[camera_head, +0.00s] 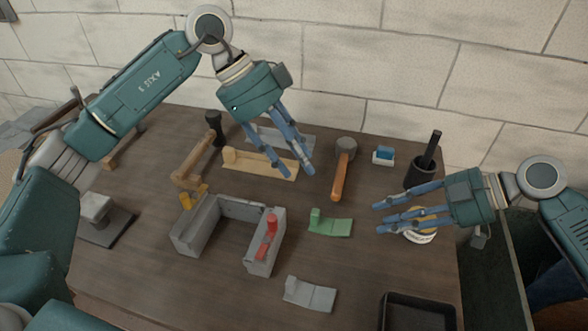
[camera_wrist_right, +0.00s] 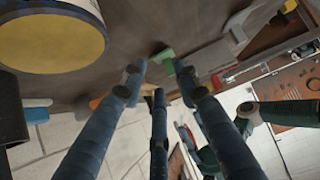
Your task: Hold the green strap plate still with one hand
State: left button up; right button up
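The green strap plate (camera_head: 330,225) lies flat on the bench right of the grey frame, its raised end to the left. It also shows in the right wrist view (camera_wrist_right: 166,62), small and partly cut off by a finger. My right gripper (camera_head: 379,217) is open and empty, its fingers spread and pointing left toward the plate, with a gap between them. My left gripper (camera_head: 298,172) is open and empty, over the back of the bench near a pale yellow strap plate (camera_head: 262,163).
The grey U-shaped frame (camera_head: 188,240) carries a red clamp (camera_head: 267,238). A grey strap plate (camera_head: 310,295) and black tray (camera_head: 418,313) lie in front. A mallet (camera_head: 340,176) lies behind. A round tin (camera_head: 424,239) stands under my right fingers; a black cup (camera_head: 419,173) is behind.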

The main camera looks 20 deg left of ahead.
aim_at(314, 211)
pick_arm(q)
jog(key=d+f, duration=0.1)
jog(key=f, duration=0.3)
jog(key=d+f+y, duration=0.1)
jog(key=f, duration=0.4)
jog(key=d+f+n+y, duration=0.1)
jog(key=d+f, duration=0.1)
jog(key=f, duration=0.2)
jog(key=shift+s+f, duration=0.15)
jog(key=shift+s, duration=0.05)
grip_shut()
pick_arm(e)
jog(key=shift+c, duration=0.3)
